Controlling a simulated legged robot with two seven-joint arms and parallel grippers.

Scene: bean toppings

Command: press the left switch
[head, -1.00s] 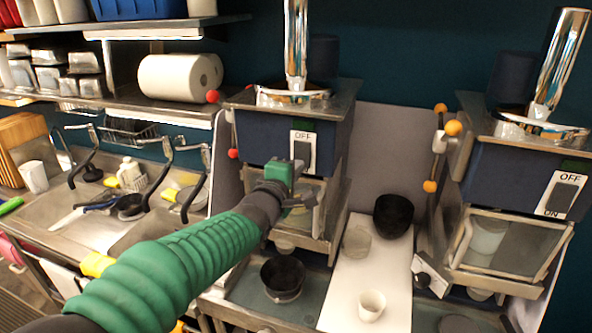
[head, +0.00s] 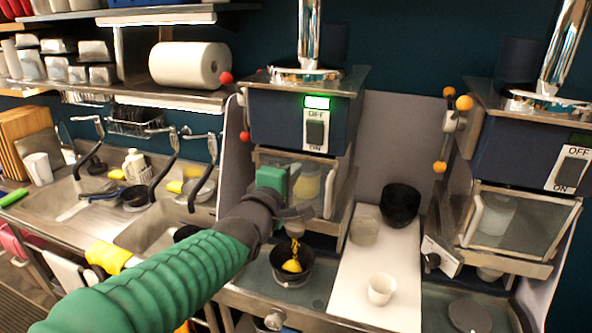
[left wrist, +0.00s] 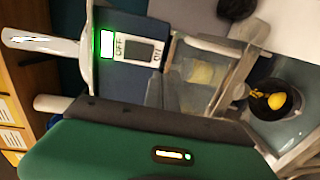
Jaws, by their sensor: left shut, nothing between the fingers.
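The left switch (head: 315,132) is on the front of the left dispenser (head: 270,122), between the labels OFF and ON. Above it a small display (head: 317,102) glows green. The switch (left wrist: 139,51) and lit display (left wrist: 107,45) also show in the left wrist view. My left gripper (head: 299,211) is shut and empty, below and left of the switch, apart from it, in front of the dispenser's lower part. Yellow stuff falls from the dispenser into a black bowl (head: 283,280) beneath, where some yellow (head: 292,266) lies. My right gripper is out of view.
A second dispenser (head: 515,150) with its own switch (head: 571,172) stands to the right, its display dark. Between them a white board (head: 375,312) bears a white cup (head: 381,289), a clear cup (head: 364,229) and a black bowl (head: 400,205). Sinks lie left.

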